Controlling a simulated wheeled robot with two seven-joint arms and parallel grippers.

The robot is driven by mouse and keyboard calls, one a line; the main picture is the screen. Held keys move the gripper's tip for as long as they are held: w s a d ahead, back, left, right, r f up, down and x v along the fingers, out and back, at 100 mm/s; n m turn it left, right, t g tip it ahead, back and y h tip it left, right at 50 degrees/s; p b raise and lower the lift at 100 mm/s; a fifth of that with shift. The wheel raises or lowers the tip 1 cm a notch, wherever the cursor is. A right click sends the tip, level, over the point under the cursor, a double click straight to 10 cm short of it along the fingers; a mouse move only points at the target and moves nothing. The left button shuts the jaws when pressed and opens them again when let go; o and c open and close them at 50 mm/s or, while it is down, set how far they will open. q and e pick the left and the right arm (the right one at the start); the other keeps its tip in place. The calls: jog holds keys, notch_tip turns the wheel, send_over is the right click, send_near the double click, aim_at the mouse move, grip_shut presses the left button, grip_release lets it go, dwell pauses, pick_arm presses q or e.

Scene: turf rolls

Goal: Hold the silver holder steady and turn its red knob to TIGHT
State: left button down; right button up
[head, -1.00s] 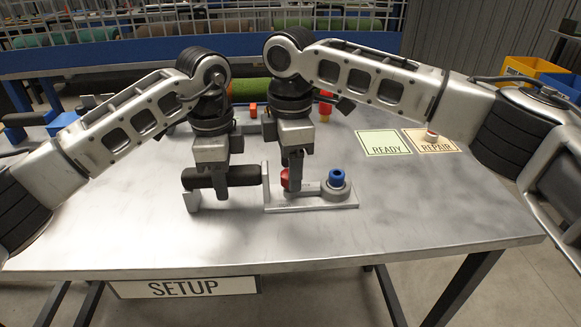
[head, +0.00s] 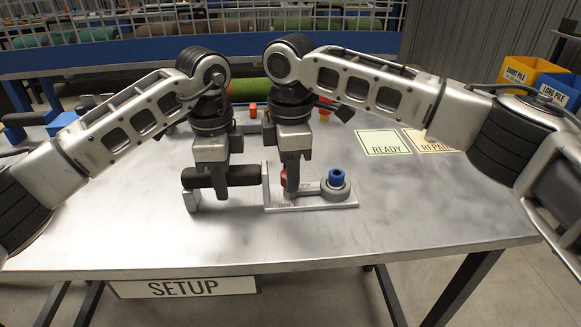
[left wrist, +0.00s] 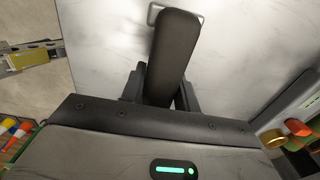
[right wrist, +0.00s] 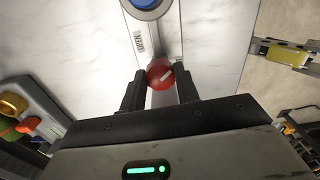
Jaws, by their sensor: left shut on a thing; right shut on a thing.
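The silver holder (head: 340,205) lies on the metal table in the head view, with a black cylindrical bar (head: 195,180) along its left part. My left gripper (head: 220,192) is shut around this bar, which also shows between the fingers in the left wrist view (left wrist: 172,55). The red knob (head: 284,181) stands near the holder's middle, partly hidden by my right gripper (head: 292,190). In the right wrist view, the red knob (right wrist: 160,75) sits between the right fingers, its pale pointer line slanting to the upper right.
A blue-topped round part (head: 336,178) stands on the holder's right end. The READY card (head: 384,143) and the partly covered REPAIR card (head: 430,146) lie at the table's right. A green roll (head: 250,90) lies behind. The front of the table is clear.

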jog(key=m, duration=0.4)
jog(key=shift+m, duration=0.3)
jog(key=shift+r+m, duration=0.1)
jog(key=shift+m, duration=1.6)
jog(key=o, duration=1)
jog(key=shift+c, duration=0.2)
notch_tip(320, 180, up, 12)
pick_arm(q)
jog(key=c, duration=1)
grip_release()
